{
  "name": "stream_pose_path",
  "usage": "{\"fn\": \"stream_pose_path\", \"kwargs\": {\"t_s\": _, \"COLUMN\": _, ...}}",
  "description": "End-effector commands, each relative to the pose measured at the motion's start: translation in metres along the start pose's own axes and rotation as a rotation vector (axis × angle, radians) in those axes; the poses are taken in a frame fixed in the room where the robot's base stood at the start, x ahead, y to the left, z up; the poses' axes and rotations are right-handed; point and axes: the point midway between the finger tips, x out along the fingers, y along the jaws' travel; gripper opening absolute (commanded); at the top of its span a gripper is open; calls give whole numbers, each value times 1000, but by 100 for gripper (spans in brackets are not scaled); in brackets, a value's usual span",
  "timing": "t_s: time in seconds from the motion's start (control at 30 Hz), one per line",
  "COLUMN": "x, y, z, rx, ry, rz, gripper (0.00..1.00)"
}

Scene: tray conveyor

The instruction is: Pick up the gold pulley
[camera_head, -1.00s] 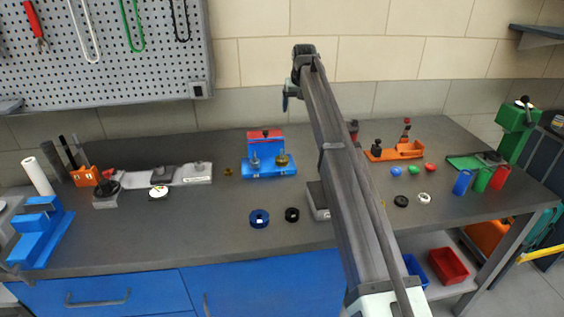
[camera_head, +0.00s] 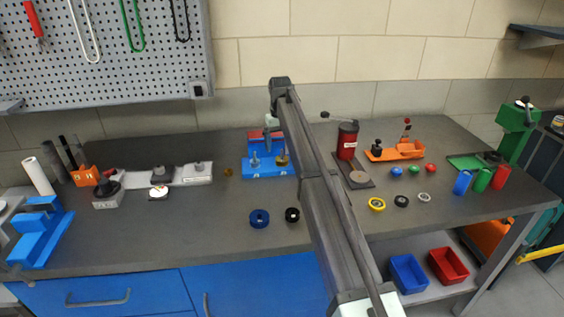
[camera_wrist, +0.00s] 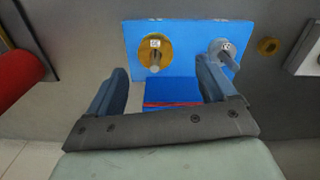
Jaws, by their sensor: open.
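The gold pulley (camera_wrist: 153,54) sits on a peg of the blue stand (camera_wrist: 187,88). It is a round gold disc with a small white tag around a silver peg. In the head view the gold pulley (camera_head: 282,161) is at the right end of the blue stand (camera_head: 262,171), close beside my arm. My gripper (camera_wrist: 162,70) is open and empty. In the wrist view the pulley appears between the two fingers, towards the left one. The fingers look apart from it. In the head view the fingertips are hard to make out.
A second, silver peg (camera_wrist: 222,50) with a tag stands on the same stand. A small brass ring (camera_head: 228,172) lies left of it. A red cylinder (camera_head: 347,141) on a dark base stands to the right. Blue (camera_head: 259,218) and black (camera_head: 292,214) rings lie in front.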

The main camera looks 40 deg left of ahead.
Motion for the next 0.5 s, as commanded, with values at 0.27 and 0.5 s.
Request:
{"fn": "stream_pose_path", "kwargs": {"t_s": 0.27, "x": 16, "y": 2, "z": -1, "rx": 0, "ry": 0, "rz": 0, "gripper": 84}}
{"fn": "stream_pose_path", "kwargs": {"t_s": 0.5, "x": 44, "y": 8, "z": -5, "rx": 1, "ry": -1, "rz": 0, "gripper": 84}}
